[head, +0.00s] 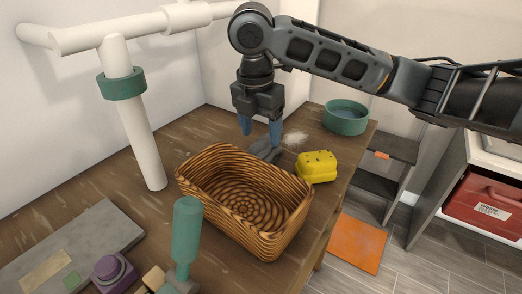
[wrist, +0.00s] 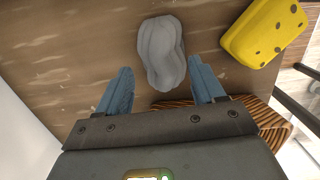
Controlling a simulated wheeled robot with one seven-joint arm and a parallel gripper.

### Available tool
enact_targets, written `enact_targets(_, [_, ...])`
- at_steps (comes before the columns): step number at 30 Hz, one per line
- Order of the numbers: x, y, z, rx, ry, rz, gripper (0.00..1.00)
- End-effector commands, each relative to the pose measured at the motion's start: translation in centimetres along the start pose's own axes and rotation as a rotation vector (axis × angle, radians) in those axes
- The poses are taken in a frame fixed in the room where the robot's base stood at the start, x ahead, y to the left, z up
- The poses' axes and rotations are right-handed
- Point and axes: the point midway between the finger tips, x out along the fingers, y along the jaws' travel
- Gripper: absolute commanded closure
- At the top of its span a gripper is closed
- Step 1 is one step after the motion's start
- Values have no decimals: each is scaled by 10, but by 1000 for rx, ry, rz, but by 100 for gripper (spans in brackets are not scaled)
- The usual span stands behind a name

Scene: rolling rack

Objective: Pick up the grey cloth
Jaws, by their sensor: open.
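The grey cloth (head: 266,149) lies crumpled on the wooden table, behind the wicker basket, in the head view. In the wrist view the grey cloth (wrist: 162,53) is a rounded grey lump, ahead of the space between the fingertips. My gripper (head: 260,133) points down above the cloth, its blue fingers apart and empty. In the wrist view my gripper (wrist: 160,80) has one finger on each side of the cloth's near end. I cannot tell the exact height of the fingertips over the table. The fingers hide part of the cloth in the head view.
The wicker basket (head: 290,222) stands just in front of the cloth. A yellow sponge (head: 317,167) lies to its right, and a green bowl (head: 346,117) stands at the table's far right. A white pipe (head: 140,140) rises at left. A green-handled tool (head: 187,235) stands in front.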

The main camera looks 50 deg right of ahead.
Motion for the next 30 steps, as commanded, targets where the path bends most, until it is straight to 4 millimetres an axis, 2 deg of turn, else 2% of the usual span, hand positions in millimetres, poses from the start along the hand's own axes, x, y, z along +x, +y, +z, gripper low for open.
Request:
enact_targets(3, [18, -3, -1, 1, 1, -2, 32])
enact_targets(7, [32, -3, -2, 0, 2, -1, 32])
enact_targets(16, [35, -2, -2, -1, 1, 0, 33])
enact_targets(30, [35, -2, -2, -1, 1, 0, 78])
